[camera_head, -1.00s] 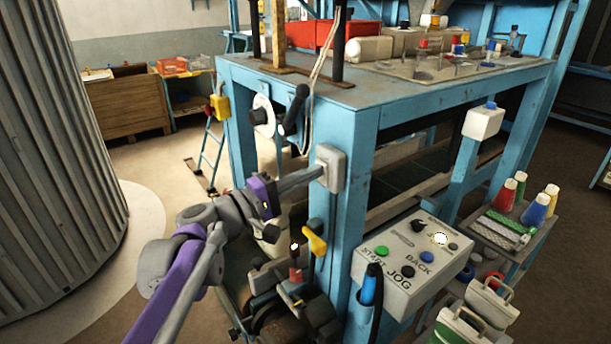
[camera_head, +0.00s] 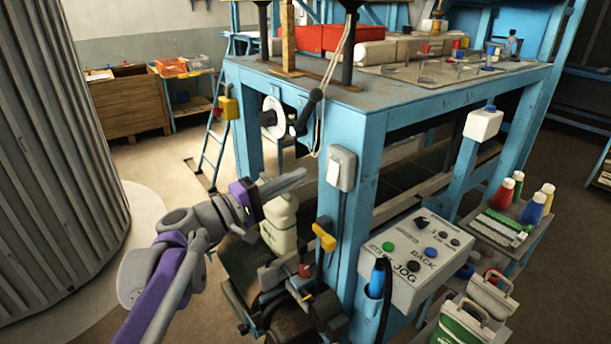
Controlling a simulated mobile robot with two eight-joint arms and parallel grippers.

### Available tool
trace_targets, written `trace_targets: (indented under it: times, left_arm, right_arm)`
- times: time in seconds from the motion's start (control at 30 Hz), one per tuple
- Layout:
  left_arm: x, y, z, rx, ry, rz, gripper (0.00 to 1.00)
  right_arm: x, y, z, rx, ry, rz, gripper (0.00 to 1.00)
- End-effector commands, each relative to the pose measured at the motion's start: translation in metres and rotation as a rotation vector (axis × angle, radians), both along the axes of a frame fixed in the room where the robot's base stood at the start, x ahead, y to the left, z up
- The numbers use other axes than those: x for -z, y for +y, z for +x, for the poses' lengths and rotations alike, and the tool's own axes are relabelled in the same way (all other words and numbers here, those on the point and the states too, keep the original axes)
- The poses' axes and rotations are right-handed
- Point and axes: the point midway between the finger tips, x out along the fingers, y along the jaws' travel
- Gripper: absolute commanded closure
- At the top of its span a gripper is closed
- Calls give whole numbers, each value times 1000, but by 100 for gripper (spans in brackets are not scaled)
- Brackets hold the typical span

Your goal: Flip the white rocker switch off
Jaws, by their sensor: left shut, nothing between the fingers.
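The white rocker switch (camera_head: 335,168) sits in a grey box (camera_head: 348,173) on the front blue leg of the machine table. Its face shows clearly; I cannot tell for sure which way the rocker is tipped. My left gripper (camera_head: 304,173) is shut and empty. Its fingers point right toward the switch, with a gap between the tips and the box. My right gripper is not in view.
A crank handle (camera_head: 308,112) and hanging cord are above left of the switch. A yellow lever (camera_head: 324,237) is below it. A white sack-like item (camera_head: 280,225) stands under my gripper. A button panel (camera_head: 418,258) is at the lower right.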

Motion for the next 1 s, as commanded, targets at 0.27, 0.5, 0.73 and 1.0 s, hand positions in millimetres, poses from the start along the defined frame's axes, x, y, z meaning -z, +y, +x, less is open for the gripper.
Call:
trace_targets:
  times: [0.27,0.5,0.73,1.0]
  left_arm:
    - [-3,47,-34,-3,2,2,100]
    - [-6,62,-45,0,1,2,100]
    - [-7,62,-45,1,1,0,100]
    - [25,48,-62,18,44,112,100]
  right_arm:
    - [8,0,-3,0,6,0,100]
    - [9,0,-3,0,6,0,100]
    - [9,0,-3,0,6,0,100]
    - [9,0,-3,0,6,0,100]
